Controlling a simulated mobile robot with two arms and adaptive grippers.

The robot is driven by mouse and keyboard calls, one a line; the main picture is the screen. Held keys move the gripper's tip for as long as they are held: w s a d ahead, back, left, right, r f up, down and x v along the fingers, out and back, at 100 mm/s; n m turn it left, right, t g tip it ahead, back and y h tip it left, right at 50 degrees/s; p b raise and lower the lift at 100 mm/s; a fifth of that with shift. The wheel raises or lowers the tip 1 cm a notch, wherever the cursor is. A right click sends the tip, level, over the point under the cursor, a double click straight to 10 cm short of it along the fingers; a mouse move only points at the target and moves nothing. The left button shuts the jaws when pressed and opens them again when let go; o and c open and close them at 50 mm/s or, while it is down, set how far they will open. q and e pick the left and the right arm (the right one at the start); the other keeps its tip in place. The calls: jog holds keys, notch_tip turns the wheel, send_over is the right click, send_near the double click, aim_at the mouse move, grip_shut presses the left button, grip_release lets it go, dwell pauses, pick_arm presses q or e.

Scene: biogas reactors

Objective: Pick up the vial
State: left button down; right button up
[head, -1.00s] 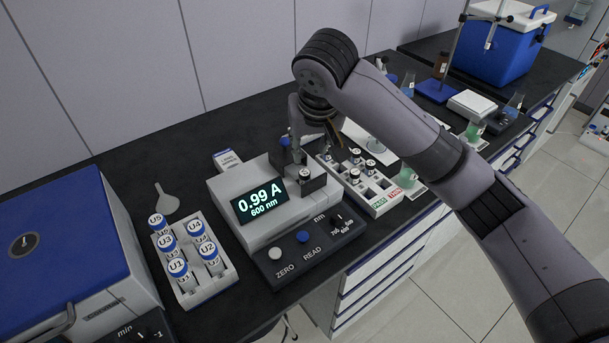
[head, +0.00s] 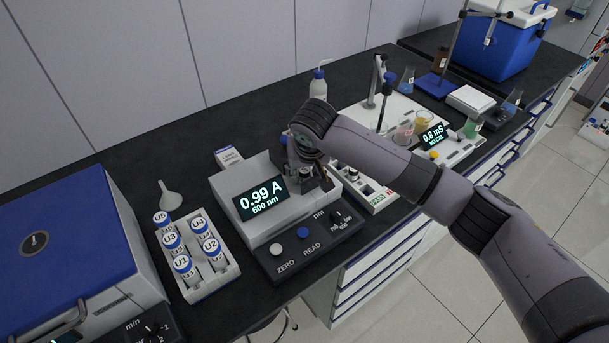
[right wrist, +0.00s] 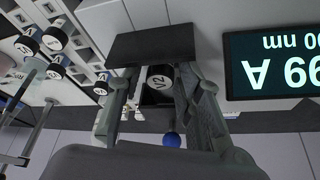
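The vial (right wrist: 160,83), with a black cap and a white top marked V2, stands at the photometer's dark sample holder (right wrist: 150,46). My right gripper (right wrist: 158,90) is around it in the right wrist view, one finger on each side. The fingers look spread, with a narrow gap at least on the left side of the cap. In the head view my right gripper (head: 312,180) is down at the right end of the photometer (head: 243,182) and hides most of the vial. The photometer display (head: 262,197) reads 0.99 A, 600 nm. My left gripper is not in view.
A vial rack (head: 378,199) stands just right of the photometer, partly behind my arm. A white rack (head: 232,270) with several U-marked vials and a funnel (head: 170,196) are to the left. A wash bottle (head: 318,88) and a conductivity meter (head: 432,136) stand behind.

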grip_shut()
dwell(0.4)
jog(key=shift+r, duration=0.1)
